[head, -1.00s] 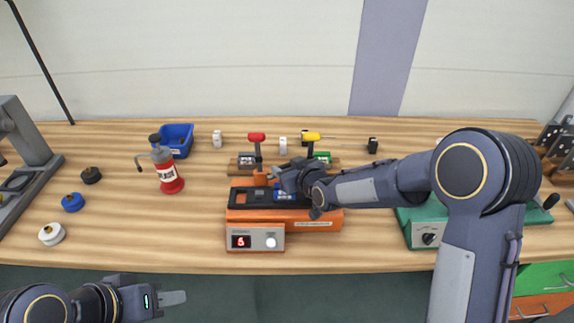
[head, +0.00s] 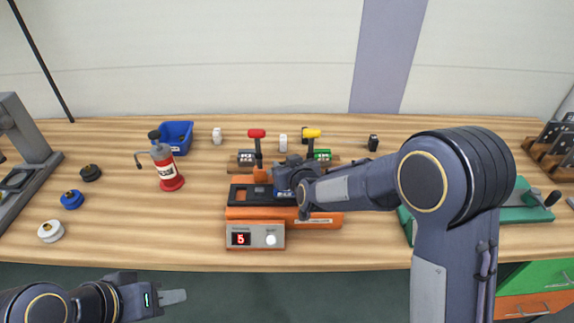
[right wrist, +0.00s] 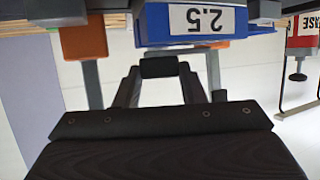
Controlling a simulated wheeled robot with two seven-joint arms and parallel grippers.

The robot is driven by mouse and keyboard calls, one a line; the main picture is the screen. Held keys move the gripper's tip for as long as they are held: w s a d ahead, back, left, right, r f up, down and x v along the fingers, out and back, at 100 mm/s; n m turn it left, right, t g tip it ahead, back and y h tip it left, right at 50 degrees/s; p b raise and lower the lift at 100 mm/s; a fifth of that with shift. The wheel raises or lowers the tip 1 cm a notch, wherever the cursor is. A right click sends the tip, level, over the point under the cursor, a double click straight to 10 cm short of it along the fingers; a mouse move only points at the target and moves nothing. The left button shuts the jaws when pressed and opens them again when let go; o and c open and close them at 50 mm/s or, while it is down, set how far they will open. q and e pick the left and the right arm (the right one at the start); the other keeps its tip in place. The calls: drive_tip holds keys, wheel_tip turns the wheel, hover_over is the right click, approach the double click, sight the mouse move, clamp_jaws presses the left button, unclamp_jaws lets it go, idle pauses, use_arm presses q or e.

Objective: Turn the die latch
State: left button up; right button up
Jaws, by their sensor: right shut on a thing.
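The orange machine (head: 310,219) stands at the middle front of the bench, with a numeral display and a white knob on its front. My right gripper (head: 277,178) is above its black top and hides part of it. In the right wrist view, my right gripper's fingers (right wrist: 158,72) are shut on a small black piece (right wrist: 160,67), seemingly the die latch's grip. A blue block labelled 2.5 (right wrist: 196,22) is right beside it. An orange block (right wrist: 83,41) on a grey post is at the left. My left gripper (head: 172,297) hangs in front of the bench, apart from everything; its jaw gap is unclear.
Red (head: 256,133) and yellow (head: 312,133) handles stand behind the machine. A red bottle (head: 169,175), a blue bin (head: 176,136) and several round spools, one of them blue (head: 72,199), are at the left. A green device (head: 520,208) is at the right. Bare bench lies between.

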drive_tip(key=h+p, duration=0.1)
drive_tip(key=m+h+p, duration=0.2)
drive_tip(key=shift+a+r+t+p, duration=0.3)
drive_tip(key=shift+t, duration=0.1)
drive_tip(key=shift+f+m+h+p, duration=0.25)
drive_tip(key=shift+m+h+p, duration=0.55)
drive_tip(key=shift+m+p, duration=0.2)
drive_tip(key=o, duration=0.7)
drive_tip(key=shift+s+r, duration=0.15)
drive_tip(key=shift+s, duration=0.35)
drive_tip(key=b+v, duration=0.1)
drive_tip(key=v, duration=0.5)
drive_tip(key=shift+s+r, duration=0.2)
drive_tip(key=shift+s, duration=0.15)
